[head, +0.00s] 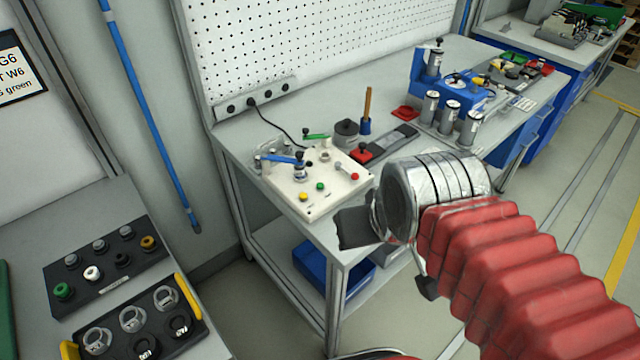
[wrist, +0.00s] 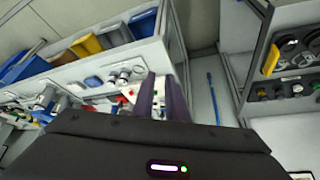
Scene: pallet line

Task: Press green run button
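A white control box (head: 330,196) sits on the near left corner of the workbench. On its top are a green button (head: 320,187), a yellow button (head: 303,197) and a red button (head: 355,177). In the wrist view my gripper (wrist: 160,84) shows two dark fingers with a narrow, empty gap. The box's pale top shows partly behind them; I cannot make out the green button there.
On the workbench (head: 240,140), a grey knob, a wooden-handled tool (head: 367,110) and a blue fixture with metal cylinders (head: 450,110) stand behind and right. A left side table holds black trays (head: 108,265) with other coloured buttons. A blue bin (head: 312,265) sits below the bench.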

